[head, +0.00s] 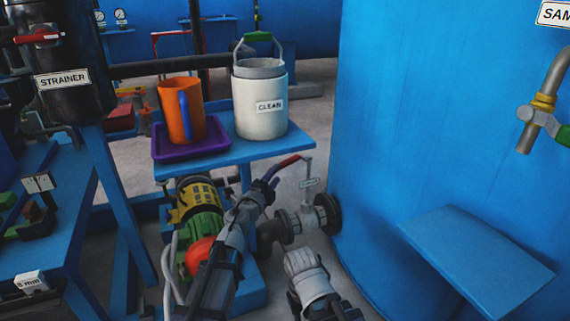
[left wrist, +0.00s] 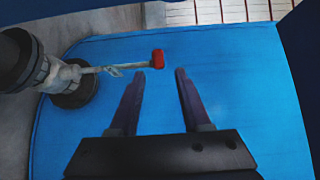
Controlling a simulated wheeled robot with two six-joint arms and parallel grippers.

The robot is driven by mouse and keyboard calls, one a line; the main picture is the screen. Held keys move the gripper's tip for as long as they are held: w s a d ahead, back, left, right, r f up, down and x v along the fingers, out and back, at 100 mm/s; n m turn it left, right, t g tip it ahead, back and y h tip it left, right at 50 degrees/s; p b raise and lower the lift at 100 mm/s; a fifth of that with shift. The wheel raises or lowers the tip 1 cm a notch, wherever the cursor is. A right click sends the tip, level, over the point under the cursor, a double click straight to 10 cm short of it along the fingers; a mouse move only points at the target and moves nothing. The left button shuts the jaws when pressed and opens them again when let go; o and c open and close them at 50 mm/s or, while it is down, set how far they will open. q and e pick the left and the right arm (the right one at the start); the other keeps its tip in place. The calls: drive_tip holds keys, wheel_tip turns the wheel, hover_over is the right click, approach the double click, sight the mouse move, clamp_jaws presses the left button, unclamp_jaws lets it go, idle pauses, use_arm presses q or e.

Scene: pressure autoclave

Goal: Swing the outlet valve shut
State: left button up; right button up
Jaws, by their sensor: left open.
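The outlet valve (head: 307,215) is a grey flanged fitting low on the big blue vessel, with a small tag. Its lever has a red grip (head: 286,165) that points left, toward my left gripper (head: 267,181). In the left wrist view the valve body (left wrist: 62,75) is at the left, and its lever reaches right to the red grip (left wrist: 158,58). My left gripper (left wrist: 157,75) is open and empty; the red grip lies just beyond its fingertips, roughly between them. My right arm shows at the bottom middle, but its jaws cannot be made out.
A blue shelf (head: 300,143) above the pump holds a purple tray (head: 163,153) with an orange jug (head: 172,118), and a white CLEAN bucket (head: 258,120). A green and yellow pump (head: 200,205) stands below. A blue plate (head: 480,260) sticks out at the right.

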sight(284, 163)
use_arm(q)
drive_tip(key=x, duration=0.7)
drive_tip(key=shift+w+d, duration=0.1)
drive_tip(key=shift+w, duration=0.25)
drive_tip(key=shift+s, duration=0.1)
clamp_jaws()
idle(1.0)
